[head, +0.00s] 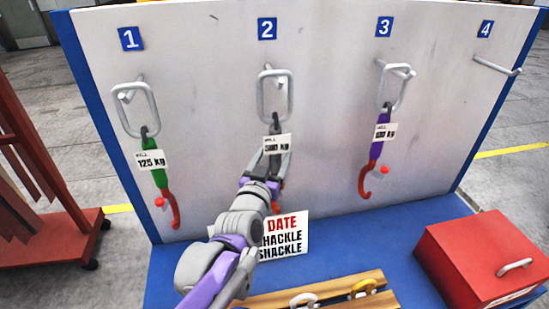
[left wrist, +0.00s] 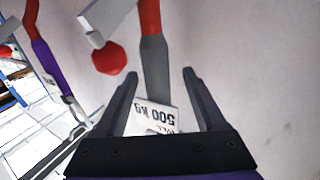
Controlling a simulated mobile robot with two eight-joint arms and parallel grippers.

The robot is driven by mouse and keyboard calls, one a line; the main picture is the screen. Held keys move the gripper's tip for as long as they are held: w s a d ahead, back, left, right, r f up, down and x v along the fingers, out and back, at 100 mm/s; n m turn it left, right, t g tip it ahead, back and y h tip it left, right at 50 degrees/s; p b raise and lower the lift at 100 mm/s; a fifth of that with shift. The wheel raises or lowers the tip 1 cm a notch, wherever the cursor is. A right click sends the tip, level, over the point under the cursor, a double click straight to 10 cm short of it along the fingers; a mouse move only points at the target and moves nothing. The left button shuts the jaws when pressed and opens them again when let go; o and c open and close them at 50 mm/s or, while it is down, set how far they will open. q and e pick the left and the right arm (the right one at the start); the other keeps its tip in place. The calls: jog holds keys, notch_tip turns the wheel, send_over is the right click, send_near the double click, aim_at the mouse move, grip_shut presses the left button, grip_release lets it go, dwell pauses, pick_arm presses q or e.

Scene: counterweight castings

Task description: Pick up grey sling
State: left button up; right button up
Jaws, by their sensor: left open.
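The grey sling (head: 274,127) hangs from a metal link on peg 2 of the white board. Its white tag (head: 277,145) reads 500 kg. My left gripper (head: 277,157) is in front of the sling, near the tag, and hides much of its lower part. In the left wrist view the open fingers (left wrist: 160,74) stand on either side of the grey sling (left wrist: 154,75), with its tag (left wrist: 158,116) close to the palm. A red hook end and a red knob show beyond them. I cannot tell whether either finger touches the sling. My right gripper is not in view.
A green sling (head: 153,165) hangs on peg 1 and a purple sling (head: 376,140) on peg 3. Peg 4 (head: 497,66) is empty. A sign (head: 286,240), a wooden rack (head: 330,290) and a red box (head: 480,255) are on the blue base. A red cart stands at left.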

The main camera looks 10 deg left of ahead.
aim_at(278, 147)
pick_arm(q)
jog(key=w, duration=0.4)
jog(key=shift+w+d, duration=0.2)
jog(key=shift+d, duration=0.1)
jog(key=shift+r, duration=0.1)
grip_shut()
jog(key=shift+s, duration=0.1)
dwell(0.9)
